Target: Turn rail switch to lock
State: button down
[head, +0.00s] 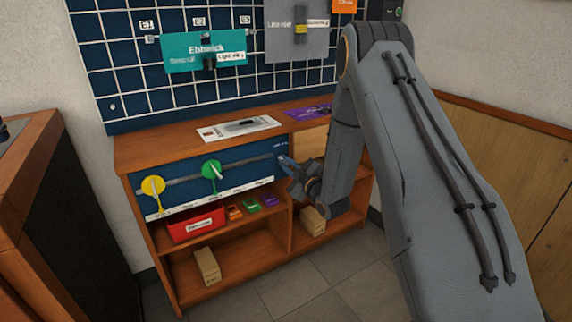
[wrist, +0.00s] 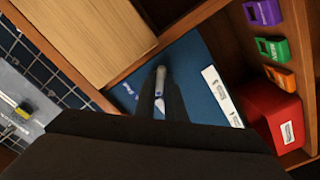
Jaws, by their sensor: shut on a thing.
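A dark blue panel (head: 240,186) on the bench front carries a grey rail (head: 186,179). My gripper (head: 287,165) is at the rail's right end. In the wrist view, my gripper (wrist: 160,98) is shut on a pale grey handle (wrist: 160,74) in front of the panel (wrist: 186,65). The fingers hide much of this switch; a bit of blue shows there. The lettering on the white label strip (wrist: 221,97) is unreadable.
Below the panel, a shelf holds a red box (head: 194,224) and small orange (head: 235,213), green (head: 252,206) and purple (head: 270,201) padlock-like pieces. A wooden drawer front (head: 310,141) is right of the panel. A gridded board (head: 130,112) stands behind the bench. Floor in front is clear.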

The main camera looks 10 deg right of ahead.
jog(key=shift+f, duration=0.1)
jog(key=c, duration=1.8)
grip_release()
jog(key=p+v, duration=0.1)
jog(key=v, duration=0.7)
